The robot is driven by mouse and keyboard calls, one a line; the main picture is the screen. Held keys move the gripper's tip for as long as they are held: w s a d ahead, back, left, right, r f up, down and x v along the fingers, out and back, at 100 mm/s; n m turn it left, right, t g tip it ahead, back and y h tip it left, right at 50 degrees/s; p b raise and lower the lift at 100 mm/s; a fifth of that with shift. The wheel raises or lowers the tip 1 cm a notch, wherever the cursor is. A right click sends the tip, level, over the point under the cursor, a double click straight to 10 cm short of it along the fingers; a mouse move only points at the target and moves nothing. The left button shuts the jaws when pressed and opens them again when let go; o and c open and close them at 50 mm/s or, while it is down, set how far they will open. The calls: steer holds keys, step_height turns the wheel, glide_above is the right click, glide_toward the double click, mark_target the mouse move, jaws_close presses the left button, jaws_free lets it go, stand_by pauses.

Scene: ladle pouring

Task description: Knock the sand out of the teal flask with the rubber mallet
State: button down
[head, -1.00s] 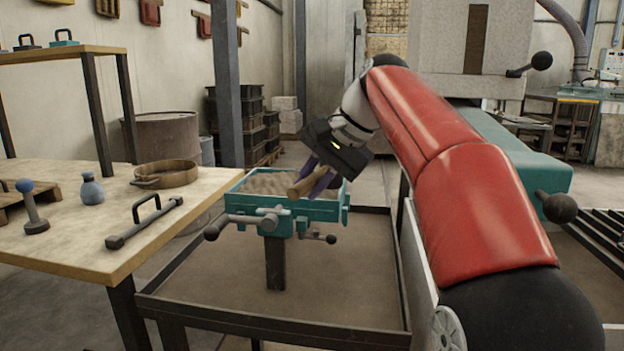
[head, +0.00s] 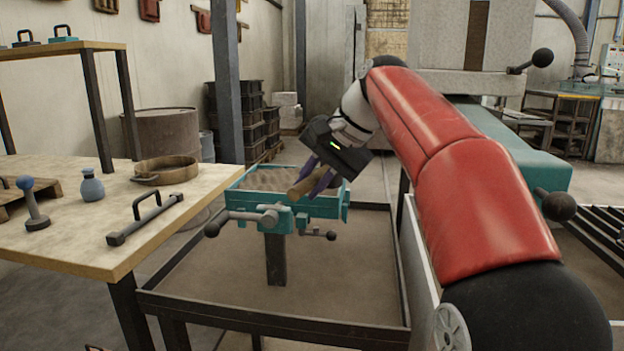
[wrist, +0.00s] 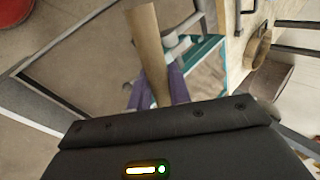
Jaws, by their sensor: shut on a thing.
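The teal flask (head: 268,205) is an open box frame filled with brown sand (head: 270,180), held on a dark post above a low tray. Its teal edge also shows in the wrist view (wrist: 205,48). My gripper (head: 308,182) is at the flask's right side, with its purple fingers shut on a wooden handle (head: 303,188). The handle shows larger in the wrist view (wrist: 148,45), running up out of the frame. I cannot tell whether the mallet touches the flask.
The wooden table (head: 190,215) at left holds a round sieve (head: 166,170), a small blue bottle (head: 91,186), a grey handled bar (head: 145,220) and a blue-knobbed tool (head: 33,205). A dark-rimmed tray (head: 270,322) lies below the flask. Grey clamp handles (head: 243,217) stick out from the flask's front.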

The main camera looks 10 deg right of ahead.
step_height(320, 180, down, 2)
steer(key=shift+b, duration=0.5)
steer(key=shift+r, duration=0.15)
steer(key=shift+r+p, duration=0.85)
steer(key=shift+p, duration=0.3)
steer(key=shift+r, duration=0.55)
steer(key=shift+f, duration=0.1)
